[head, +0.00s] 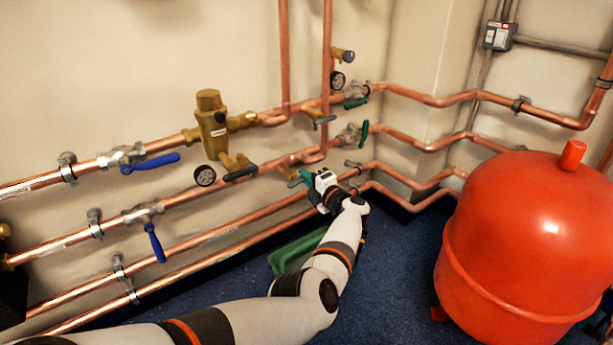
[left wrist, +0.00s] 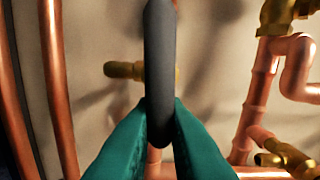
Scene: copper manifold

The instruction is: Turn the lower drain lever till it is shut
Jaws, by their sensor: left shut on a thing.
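The lower drain lever is a dark grey handle (left wrist: 158,60) that runs up the middle of the left wrist view, in front of a brass valve stub (left wrist: 122,70). My left gripper (left wrist: 162,112) has teal fingers shut on the lower end of this lever, one on each side. In the head view my left gripper (head: 305,177) is at the lower pipes, left of the corner. A small end of the grey lever (head: 293,184) shows there beside the fingers; the rest is hidden. My right gripper is not in view.
Another grey lever (head: 323,120) is above the gripper. Green-handled valves (head: 364,133) are up and right. Blue levers (head: 150,163) are on the left pipes. A red tank (head: 520,230) stands at right. A green object (head: 290,252) lies behind my arm. Blue floor between arm and tank is clear.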

